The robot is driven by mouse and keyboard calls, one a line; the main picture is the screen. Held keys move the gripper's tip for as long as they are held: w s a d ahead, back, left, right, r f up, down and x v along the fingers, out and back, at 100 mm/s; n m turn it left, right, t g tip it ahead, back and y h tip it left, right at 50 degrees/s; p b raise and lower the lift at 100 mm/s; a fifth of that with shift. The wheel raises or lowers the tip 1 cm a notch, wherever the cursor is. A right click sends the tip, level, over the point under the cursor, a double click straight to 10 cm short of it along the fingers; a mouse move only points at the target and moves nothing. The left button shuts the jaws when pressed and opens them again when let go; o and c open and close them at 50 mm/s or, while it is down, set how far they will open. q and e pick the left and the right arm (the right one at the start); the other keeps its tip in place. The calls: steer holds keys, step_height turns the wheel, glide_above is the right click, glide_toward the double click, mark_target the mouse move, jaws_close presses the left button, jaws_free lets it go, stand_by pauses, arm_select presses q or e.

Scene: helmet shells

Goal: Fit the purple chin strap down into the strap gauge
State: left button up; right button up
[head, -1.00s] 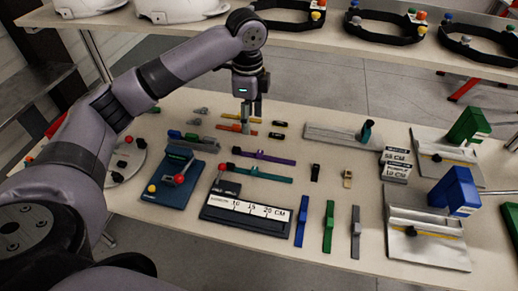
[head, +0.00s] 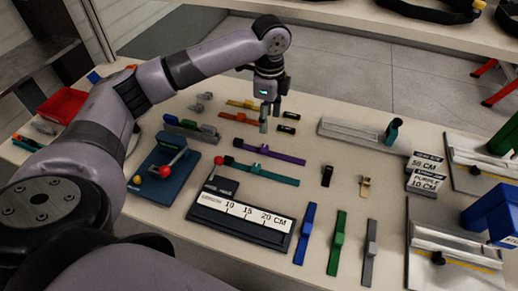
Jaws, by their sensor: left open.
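My left gripper (head: 270,120) points down, open and empty, beyond the purple strap and beside the right end of an orange strap (head: 236,117). My right gripper is out of view.
Blue (head: 305,235), green (head: 337,244) and grey (head: 369,252) straps lie right of the gauge. A blue fixture (head: 150,185) with a red-knobbed lever stands left of it. Signs (head: 426,172) reading 58 CM and PURPLE 10 CM and metal plates stand at the right.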

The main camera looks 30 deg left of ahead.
arm_select(q)
glide_above(265, 148)
steer(key=f, duration=0.7)
steer(key=shift+d+f, duration=0.3)
steer(key=shift+f, duration=0.05)
steer(key=f, duration=0.3)
steer(key=f+p, duration=0.1)
steer(key=f, duration=0.1)
steer(key=shift+a, duration=0.3)
jaws_close()
